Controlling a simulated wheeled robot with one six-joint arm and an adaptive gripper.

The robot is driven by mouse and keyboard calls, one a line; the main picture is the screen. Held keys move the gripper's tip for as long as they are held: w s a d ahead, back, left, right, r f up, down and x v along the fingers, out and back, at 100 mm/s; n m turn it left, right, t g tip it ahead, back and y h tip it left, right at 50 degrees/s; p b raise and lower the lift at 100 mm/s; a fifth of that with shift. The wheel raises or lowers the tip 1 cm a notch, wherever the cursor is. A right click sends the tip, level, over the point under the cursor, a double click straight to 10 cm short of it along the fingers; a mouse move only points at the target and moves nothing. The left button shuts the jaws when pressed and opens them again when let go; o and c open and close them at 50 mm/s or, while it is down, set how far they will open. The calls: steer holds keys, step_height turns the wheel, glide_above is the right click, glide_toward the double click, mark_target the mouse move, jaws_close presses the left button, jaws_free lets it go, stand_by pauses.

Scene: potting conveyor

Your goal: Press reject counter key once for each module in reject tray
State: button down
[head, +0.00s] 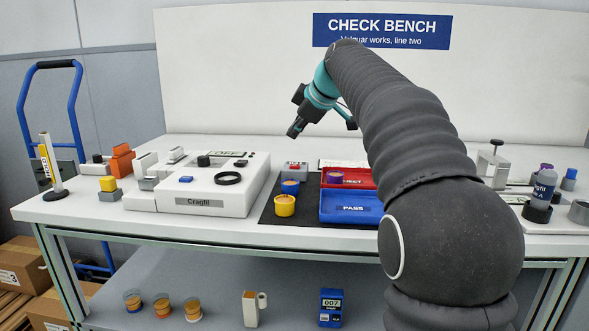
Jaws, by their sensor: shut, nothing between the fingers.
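The red reject tray (362,173) lies on the bench, partly hidden by my arm. A blue counter-like device (331,308) reading 007 stands on the lower shelf. I cannot tell which one is the reject counter. My gripper (293,132) is shut and empty, above the bench's back part, pointing down-left, apart from everything.
A blue PASS tray (350,209) adjoins the reject tray. Two loose modules, one blue-sided (290,188) and one yellow (285,206), stand on a dark mat. The white Cragfil machine (205,201) is to the left. A bottle (543,188) and clamp stand (494,165) are right.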

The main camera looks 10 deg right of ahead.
mark_target(296, 166)
steer(key=shift+f+b, duration=1.9)
steer(key=shift+f, duration=0.75)
steer(key=shift+f, duration=0.15)
steer(key=shift+f+b, duration=0.3)
steer(key=shift+b, duration=0.05)
steer(key=shift+f, duration=0.35)
steer(key=shift+r, duration=0.1)
steer(key=shift+r+p, duration=0.5)
steer(key=shift+r, duration=0.2)
step_height(296, 166, up, 5)
steer(key=p, duration=0.4)
steer(key=shift+p, duration=0.3)
